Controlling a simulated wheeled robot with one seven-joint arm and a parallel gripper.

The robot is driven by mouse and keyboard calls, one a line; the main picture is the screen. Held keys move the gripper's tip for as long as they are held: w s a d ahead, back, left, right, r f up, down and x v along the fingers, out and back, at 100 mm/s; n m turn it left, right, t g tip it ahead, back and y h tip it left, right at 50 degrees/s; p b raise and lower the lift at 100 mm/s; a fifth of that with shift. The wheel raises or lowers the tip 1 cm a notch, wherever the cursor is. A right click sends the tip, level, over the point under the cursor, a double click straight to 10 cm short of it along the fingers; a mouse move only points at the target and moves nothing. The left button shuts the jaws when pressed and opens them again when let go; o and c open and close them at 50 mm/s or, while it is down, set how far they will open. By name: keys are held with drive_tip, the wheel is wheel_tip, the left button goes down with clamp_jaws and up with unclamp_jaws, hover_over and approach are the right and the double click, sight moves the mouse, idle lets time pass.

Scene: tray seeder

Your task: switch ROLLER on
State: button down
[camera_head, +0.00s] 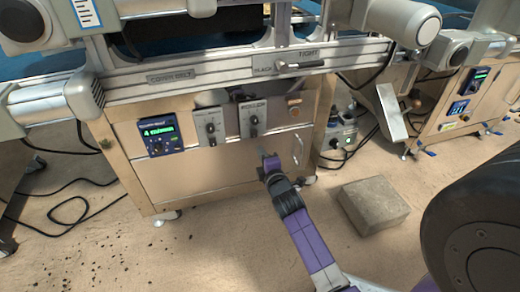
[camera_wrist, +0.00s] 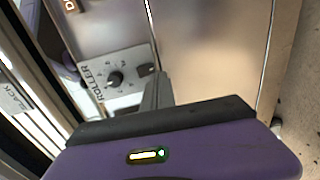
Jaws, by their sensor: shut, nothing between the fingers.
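The ROLLER plate (camera_wrist: 125,68) is a pale grey panel with lettering, a round black knob (camera_wrist: 115,79) and a small dark switch (camera_wrist: 146,69) at its right edge in the wrist view. In the head view the plate (camera_head: 253,112) is the right one of two similar plates on the machine's front panel. My gripper (camera_head: 267,159) is shut and empty, below the plate and apart from it in the head view. In the wrist view its fingers (camera_wrist: 157,88) overlap the plate's lower right corner. The switch's position is too small to tell.
Left of the plate are a similar knob plate (camera_head: 209,126) and a lit blue display (camera_head: 161,137). A copper-coloured plate (camera_head: 294,101) is on the right. A rail with a SLACK/TIGHT lever (camera_head: 300,65) runs above. A curved handle (camera_head: 298,150) and a stone block (camera_head: 373,204) are nearby.

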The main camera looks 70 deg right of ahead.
drive_tip(key=f+v, duration=0.2)
drive_tip(key=v, duration=0.6)
drive_tip(key=shift+s+a+p, duration=0.25)
drive_tip(key=shift+s+p, duration=0.05)
drive_tip(key=shift+p, duration=0.05)
drive_tip(key=s+a+r+m+t+y, duration=0.2)
drive_tip(key=a+r+m, duration=0.25)
drive_tip(key=a, duration=0.55)
drive_tip(key=s+a+r+m+t+y, duration=0.25)
drive_tip(key=a+r+m, duration=0.2)
drive_tip(key=a, duration=0.45)
drive_tip(key=s+a+r+n+y, duration=0.1)
drive_tip(key=s+a+r+y, duration=0.1)
drive_tip(key=s+a+y, duration=0.35)
drive_tip(key=s+a+r+y, duration=0.1)
drive_tip(key=s+a+y, duration=0.2)
drive_tip(key=s+a, duration=0.55)
wheel_tip(320, 180, up, 32)
drive_tip(key=w+a+p, duration=0.2)
drive_tip(key=p, duration=3)
drive_tip(key=shift+w+p, duration=0.3)
drive_tip(key=shift+w, duration=0.05)
